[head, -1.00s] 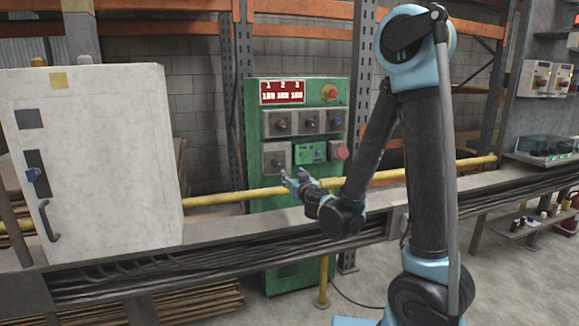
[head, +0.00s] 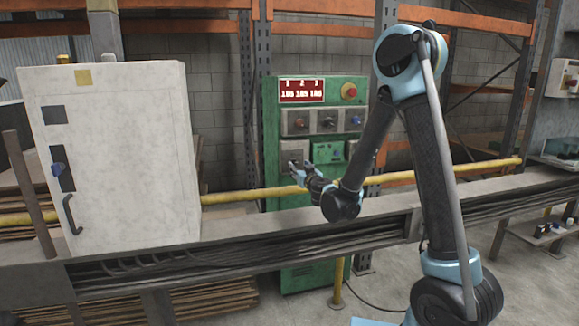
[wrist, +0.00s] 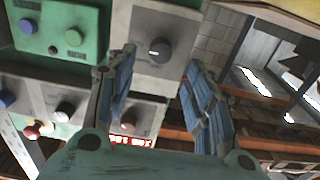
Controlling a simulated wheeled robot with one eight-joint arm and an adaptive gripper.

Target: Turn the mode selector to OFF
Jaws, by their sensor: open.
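A dark round knob (wrist: 158,50) with a white mark sits on its own grey plate; it looks like the mode selector, but no lettering is readable. In the wrist view it lies between and beyond my gripper's (wrist: 158,72) two blue-padded fingers, which are spread and apart from it. In the head view my gripper (head: 296,168) is in front of the lower left of the green control panel (head: 271,200). It hides most of this knob, while the grey plate (head: 290,149) shows above it.
A row of three knobs (head: 328,122) sits above, under a red display (head: 302,91) and a red button (head: 349,90). A green button box (head: 328,153) is beside the plate. A yellow rail (head: 240,197) and cable tray (head: 225,230) cross in front. A white cabinet (head: 120,140) stands left.

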